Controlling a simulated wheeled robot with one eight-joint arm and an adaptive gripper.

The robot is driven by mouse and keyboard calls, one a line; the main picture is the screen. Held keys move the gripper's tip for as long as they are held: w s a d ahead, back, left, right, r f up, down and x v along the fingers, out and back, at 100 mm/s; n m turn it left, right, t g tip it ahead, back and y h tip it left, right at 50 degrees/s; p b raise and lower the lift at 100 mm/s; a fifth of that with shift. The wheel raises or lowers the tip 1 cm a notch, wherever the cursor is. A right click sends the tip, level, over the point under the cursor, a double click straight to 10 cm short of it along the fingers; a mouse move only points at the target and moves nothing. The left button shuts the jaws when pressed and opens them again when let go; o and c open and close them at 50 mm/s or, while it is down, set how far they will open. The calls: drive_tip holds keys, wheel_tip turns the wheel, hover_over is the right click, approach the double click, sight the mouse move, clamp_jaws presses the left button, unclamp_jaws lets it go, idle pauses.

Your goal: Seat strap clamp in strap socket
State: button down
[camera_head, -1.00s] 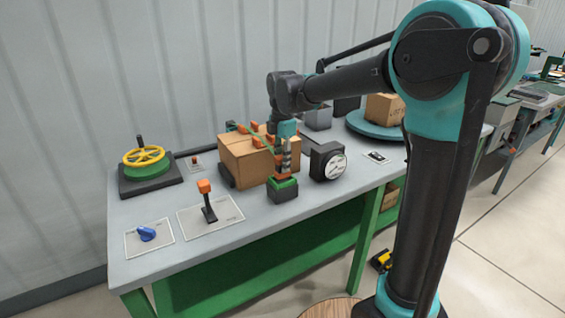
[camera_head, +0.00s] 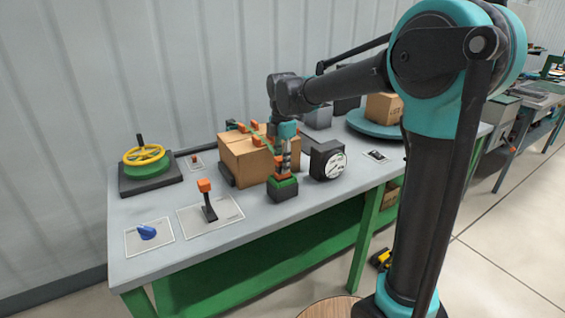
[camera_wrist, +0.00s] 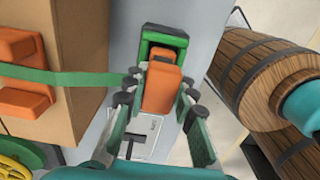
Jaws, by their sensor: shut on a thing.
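The orange strap clamp (camera_head: 283,175) is between the fingers of my gripper (camera_head: 286,161), which is shut on it. In the wrist view the clamp (camera_wrist: 162,88) sits between the fingertips (camera_wrist: 158,98). The strap socket (camera_head: 283,189) is a dark block with a green top on the bench. In the wrist view the green-framed socket (camera_wrist: 148,48) lies at the clamp's far end. The clamp is directly over or at the socket; whether it is inside is hidden. A green strap (camera_wrist: 75,77) runs from the carton to the clamp.
The carton (camera_head: 237,160) stands left of the socket, a round gauge (camera_head: 331,162) right of it. An orange-knobbed lever (camera_head: 207,202), blue knob (camera_head: 147,233) and yellow handwheel (camera_head: 144,155) are farther left. Wooden barrel shapes (camera_wrist: 262,60) are beyond the bench edge.

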drive_tip(key=shift+f, duration=0.8)
drive_tip(key=c, duration=1.2)
unclamp_jaws()
drive_tip(key=shift+o, duration=0.2)
wheel_tip(320, 180, up, 12)
drive_tip(key=shift+f, duration=0.15)
drive_tip(key=s+d+f+m+t, duration=0.2)
drive_tip(key=s+d+f+m, duration=0.7)
drive_tip(key=d+f+m, duration=0.3)
drive_tip(key=s+d+f+m+t, duration=0.2)
drive_tip(key=s+d+f+m, duration=0.8)
drive_tip(key=f, duration=0.4)
drive_tip(key=d+m, duration=0.1)
drive_tip(key=m, duration=0.1)
drive_tip(key=shift+s+d+m, duration=0.15)
drive_tip(key=shift+d+m, duration=0.2)
drive_tip(key=shift+m, duration=0.05)
